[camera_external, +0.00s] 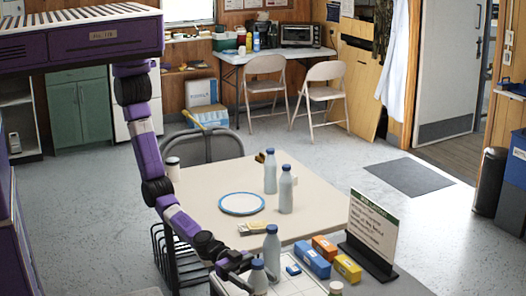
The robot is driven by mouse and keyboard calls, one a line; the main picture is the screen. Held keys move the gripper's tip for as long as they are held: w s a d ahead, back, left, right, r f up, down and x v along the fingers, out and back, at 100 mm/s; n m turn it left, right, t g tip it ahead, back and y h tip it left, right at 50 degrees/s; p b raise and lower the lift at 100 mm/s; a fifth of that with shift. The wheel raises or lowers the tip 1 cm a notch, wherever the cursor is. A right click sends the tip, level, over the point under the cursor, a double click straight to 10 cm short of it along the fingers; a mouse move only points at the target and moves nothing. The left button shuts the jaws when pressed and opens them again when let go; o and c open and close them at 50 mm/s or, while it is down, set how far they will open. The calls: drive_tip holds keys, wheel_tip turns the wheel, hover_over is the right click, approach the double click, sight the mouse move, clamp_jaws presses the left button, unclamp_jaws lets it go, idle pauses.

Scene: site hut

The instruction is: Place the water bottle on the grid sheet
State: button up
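Several similar pale blue-grey bottles with dark blue caps are in view, and I cannot tell which one the task means. Two stand upright on the cream table: a far bottle (270,174) and a nearer bottle (286,192). Two more are at the front: one bottle (272,252) and a lower bottle (258,281) close to my gripper (243,268). My gripper is low at the left of these two; its fingers are small and dark, so their opening and any contact are unclear. The white grid sheet (299,284) lies at the front, partly hidden by the bottles.
A blue-rimmed white plate (241,204) lies on the cream table (206,190). Orange (325,246), blue (312,260) and yellow (347,267) boxes stand right of the front bottles, beside a sign (373,230). A small blue item (293,269) is near the sheet.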

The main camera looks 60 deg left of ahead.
drive_tip(key=shift+o, duration=0.3)
drive_tip(key=shift+r, duration=0.2)
drive_tip(key=p+v, duration=0.3)
drive_tip(key=v, duration=0.9)
